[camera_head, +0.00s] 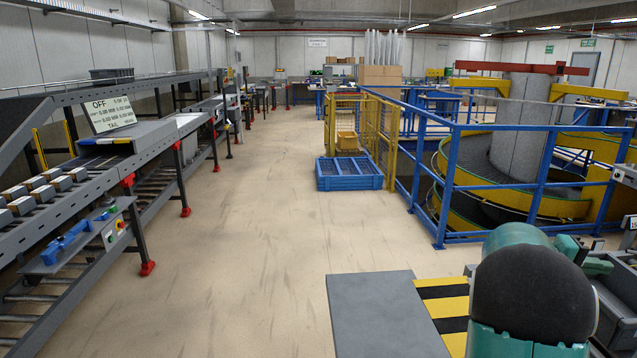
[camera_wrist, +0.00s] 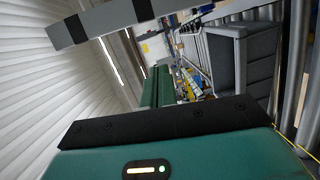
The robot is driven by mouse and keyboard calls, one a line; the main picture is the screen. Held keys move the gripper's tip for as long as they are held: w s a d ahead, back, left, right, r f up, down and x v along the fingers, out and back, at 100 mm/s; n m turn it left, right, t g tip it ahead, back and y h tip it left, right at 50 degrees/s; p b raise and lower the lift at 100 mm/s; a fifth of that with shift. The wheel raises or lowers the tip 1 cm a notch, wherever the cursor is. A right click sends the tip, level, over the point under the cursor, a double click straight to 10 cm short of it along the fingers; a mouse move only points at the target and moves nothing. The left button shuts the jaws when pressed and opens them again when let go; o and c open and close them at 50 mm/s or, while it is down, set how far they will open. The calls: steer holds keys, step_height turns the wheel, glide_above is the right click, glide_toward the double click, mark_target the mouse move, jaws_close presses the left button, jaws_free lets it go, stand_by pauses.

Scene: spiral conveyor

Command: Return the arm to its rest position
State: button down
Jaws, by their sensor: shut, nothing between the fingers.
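My gripper (camera_wrist: 157,88) shows in the wrist view, its green fingers together beyond a dark plate and a teal housing with a small lit indicator. Nothing shows between the fingers. The wrist view is strongly tilted, with a pale ribbed wall at left and a dark grey box-like form at right. In the head view, a rounded black and teal part of my arm fills the lower right corner; my gripper is not clearly visible there.
A grey roller conveyor (camera_head: 82,205) carrying several small boxes runs along the left. A blue railing (camera_head: 490,187) encloses the spiral conveyor (camera_head: 560,205) at right. A blue pallet (camera_head: 349,184) stands mid-floor. The aisle floor (camera_head: 240,240) is clear.

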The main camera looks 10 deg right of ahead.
steer(key=s+a+f+n+t+y, duration=0.1)
steer(key=s+a+n+t+y, duration=0.1)
steer(key=a, duration=1.6)
steer(key=s+a+f+n+t+y, duration=0.1)
steer(key=s+a+t+y, duration=0.3)
steer(key=a, duration=1.4)
steer(key=s+a+f+n+t+y, duration=0.2)
steer(key=a+t+y, duration=0.4)
steer(key=a, duration=1.2)
steer(key=s+f+y, duration=0.1)
steer(key=y, duration=0.2)
steer(key=shift+f+n+y, duration=0.15)
steer(key=shift+n+y, duration=0.15)
steer(key=shift+y, duration=0.1)
steer(key=shift+d, duration=0.1)
